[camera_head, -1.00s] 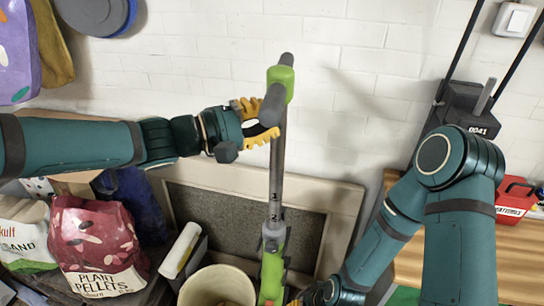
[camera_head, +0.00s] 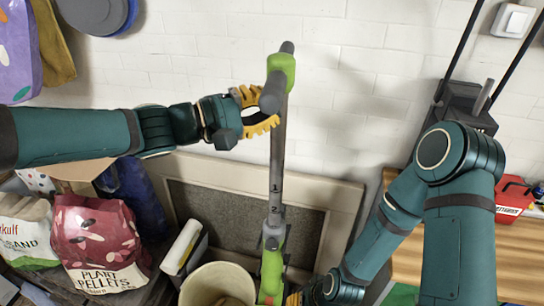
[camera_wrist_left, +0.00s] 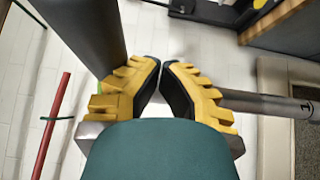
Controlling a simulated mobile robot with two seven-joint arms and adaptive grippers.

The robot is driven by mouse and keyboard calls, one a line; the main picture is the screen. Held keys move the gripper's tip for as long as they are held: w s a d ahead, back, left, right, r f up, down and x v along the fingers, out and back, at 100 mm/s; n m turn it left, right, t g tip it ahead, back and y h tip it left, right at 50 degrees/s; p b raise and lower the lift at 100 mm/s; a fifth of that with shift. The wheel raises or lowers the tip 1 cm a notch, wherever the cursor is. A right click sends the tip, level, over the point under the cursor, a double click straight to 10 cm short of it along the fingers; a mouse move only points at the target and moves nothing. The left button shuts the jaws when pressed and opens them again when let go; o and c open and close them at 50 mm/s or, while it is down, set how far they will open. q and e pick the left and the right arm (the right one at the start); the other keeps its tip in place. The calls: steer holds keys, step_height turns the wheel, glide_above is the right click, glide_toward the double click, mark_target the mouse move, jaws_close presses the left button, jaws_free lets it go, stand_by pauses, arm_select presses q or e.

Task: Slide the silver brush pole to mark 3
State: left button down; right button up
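The brush pole (camera_head: 278,150) stands upright before the wall, silver-grey with marks 1 and 2 showing. Mark 2 sits just above the grey collar (camera_head: 271,235) of the green lower tube (camera_head: 271,268). A green joint (camera_head: 281,70) and a dark side handle (camera_head: 272,97) are at its top. My left gripper (camera_head: 266,110) is beside the pole, just below the handle. In the left wrist view its fingertips (camera_wrist_left: 161,62) nearly meet with nothing between them; the handle (camera_wrist_left: 82,35) lies against one finger. My right gripper (camera_head: 293,297) is beside the green tube, mostly cut off.
A cream bucket (camera_head: 217,285) stands left of the tube. A framed grey panel (camera_head: 335,210) leans behind the pole. Bags, including a red pellet bag (camera_head: 98,245), fill the lower left. A red box (camera_head: 513,198) lies on the wooden surface (camera_head: 515,250) at right.

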arm_select(q)
steer(key=shift+r, duration=0.45)
steer(key=shift+r+p, duration=0.3)
steer(key=shift+r, duration=0.4)
steer(key=shift+f, duration=0.1)
steer(key=s+a+f+b, duration=0.3)
steer(key=s+a+b, duration=0.1)
steer(key=a, duration=0.7)
steer(key=shift+s+a+b, duration=0.15)
steer(key=shift+b, duration=0.5)
stand_by(0.8)
